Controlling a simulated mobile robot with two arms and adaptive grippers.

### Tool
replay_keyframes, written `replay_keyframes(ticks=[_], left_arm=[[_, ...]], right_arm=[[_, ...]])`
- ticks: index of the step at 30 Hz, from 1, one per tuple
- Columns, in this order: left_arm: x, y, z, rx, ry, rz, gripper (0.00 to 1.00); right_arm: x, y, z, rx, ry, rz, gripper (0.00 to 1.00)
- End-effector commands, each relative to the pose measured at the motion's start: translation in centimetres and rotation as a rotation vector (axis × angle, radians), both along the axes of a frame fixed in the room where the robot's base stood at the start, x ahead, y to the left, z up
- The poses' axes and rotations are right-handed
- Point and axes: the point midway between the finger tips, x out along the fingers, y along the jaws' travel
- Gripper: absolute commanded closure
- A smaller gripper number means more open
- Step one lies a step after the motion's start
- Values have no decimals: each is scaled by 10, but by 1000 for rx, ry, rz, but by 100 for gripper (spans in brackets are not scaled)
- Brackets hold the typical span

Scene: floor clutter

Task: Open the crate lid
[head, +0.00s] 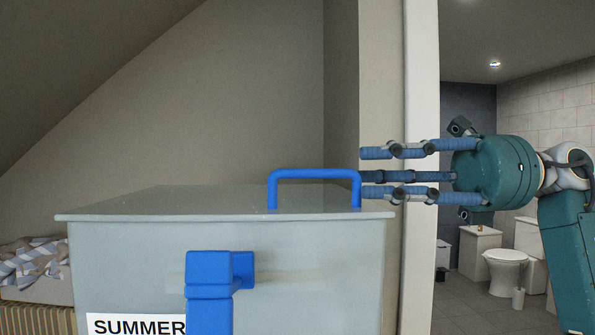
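The pale grey crate (320,285) stands in front of me, with its flat lid (170,200) lying level and closed on top. A blue bar handle (313,174) rises from the right part of the lid. A blue latch (208,290) sits on the front wall, its lower end cut off by the frame. My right gripper (376,174) comes in from the right at handle height. Its blue fingers are spread apart and empty, with their tips beside the handle's right end. I cannot tell whether they touch it. My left gripper is not in view.
A white wall edge (421,110) stands behind my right gripper. Beyond it is a bathroom with a toilet (506,265). Striped cloth (35,262) lies at the far left. The space above the lid is clear. A "SUMMER" label (135,325) is on the crate front.

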Motion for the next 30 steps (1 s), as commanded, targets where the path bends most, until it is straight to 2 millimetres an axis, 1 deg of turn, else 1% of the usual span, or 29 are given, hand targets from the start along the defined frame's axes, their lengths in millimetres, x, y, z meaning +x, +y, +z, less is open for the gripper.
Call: replay_keyframes(ticks=[1, 5, 9, 12, 15, 18, 26, 29, 30], left_arm=[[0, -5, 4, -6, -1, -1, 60], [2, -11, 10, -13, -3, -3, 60], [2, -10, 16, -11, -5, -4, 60], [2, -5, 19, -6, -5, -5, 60], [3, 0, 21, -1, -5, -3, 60], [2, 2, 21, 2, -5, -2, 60], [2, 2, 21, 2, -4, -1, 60], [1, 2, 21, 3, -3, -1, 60], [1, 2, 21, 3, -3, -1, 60]], right_arm=[[-1, 11, 1, 0, -1, 3, 72], [-1, 37, 2, 0, 0, 4, 72], [-1, 62, 2, 1, 2, 4, 72], [0, 75, 2, 2, 2, 3, 72], [0, 84, 1, 1, 2, 2, 72], [0, 88, 1, 2, 2, 2, 72], [0, 89, 0, 2, 2, 0, 72], [0, 89, 0, 2, 2, 0, 90], [0, 89, 0, 2, 2, 0, 98]])
